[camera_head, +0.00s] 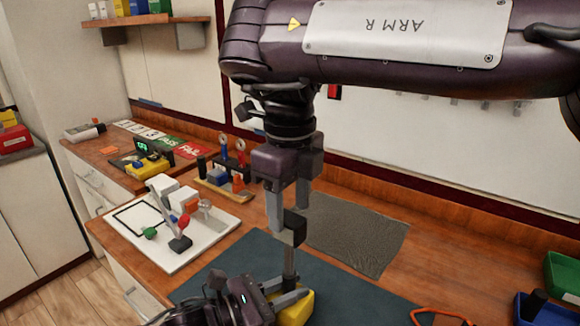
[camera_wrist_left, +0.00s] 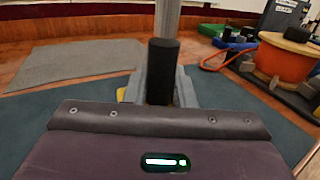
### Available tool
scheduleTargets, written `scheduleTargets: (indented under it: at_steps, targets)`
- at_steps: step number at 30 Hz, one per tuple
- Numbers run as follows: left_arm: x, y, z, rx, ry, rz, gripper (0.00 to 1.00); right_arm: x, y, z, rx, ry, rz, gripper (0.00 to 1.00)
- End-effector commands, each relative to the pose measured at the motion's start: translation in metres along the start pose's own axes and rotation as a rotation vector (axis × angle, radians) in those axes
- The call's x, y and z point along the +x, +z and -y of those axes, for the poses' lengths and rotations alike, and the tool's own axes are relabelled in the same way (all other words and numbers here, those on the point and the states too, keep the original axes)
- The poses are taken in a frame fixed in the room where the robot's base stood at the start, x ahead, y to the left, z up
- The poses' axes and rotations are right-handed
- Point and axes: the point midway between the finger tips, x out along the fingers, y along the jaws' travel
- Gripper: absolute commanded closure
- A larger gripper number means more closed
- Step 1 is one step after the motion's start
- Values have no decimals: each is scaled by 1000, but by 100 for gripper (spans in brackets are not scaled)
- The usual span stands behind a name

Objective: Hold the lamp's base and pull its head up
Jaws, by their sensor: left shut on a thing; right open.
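The lamp has a yellow base (camera_head: 297,308) at the lower middle of the head view, on the dark teal mat. A grey pole (camera_head: 289,264) rises upright from it and also shows in the left wrist view (camera_wrist_left: 167,18). My left gripper (camera_head: 286,298) is low at the base. In the left wrist view its fingers (camera_wrist_left: 163,90) are shut on the black lower sleeve (camera_wrist_left: 162,68) of the lamp. My right gripper (camera_head: 287,212) points down from above, open, around the pole's top. The lamp's head cannot be clearly told apart from the right fingers.
A grey textured mat (camera_head: 355,240) lies behind the lamp. An orange cable (camera_head: 440,312) and green and blue bins (camera_head: 562,275) are at the right.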

Motion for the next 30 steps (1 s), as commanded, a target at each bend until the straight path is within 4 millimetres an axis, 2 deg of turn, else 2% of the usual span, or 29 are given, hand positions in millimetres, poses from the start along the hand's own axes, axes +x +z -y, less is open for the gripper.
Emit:
scheduleTargets:
  at_steps: [1, 5, 12, 19, 30]
  targets:
    - [0, -3, 1, -3, -2, -6, 100, -14, 1, 0, 3, -8, 4, 47]
    - [0, -3, 1, -3, -3, -6, 100, -45, 2, 0, 3, -13, 5, 47]
    - [0, -2, 1, -3, -3, -5, 100, -72, 1, 1, 1, -7, 5, 47]
    - [0, -2, 1, -3, -3, -5, 100, -86, 0, 0, 1, -3, 3, 47]
    - [0, -2, 1, -2, -3, -4, 100, -88, 0, 0, 1, 0, 2, 47]
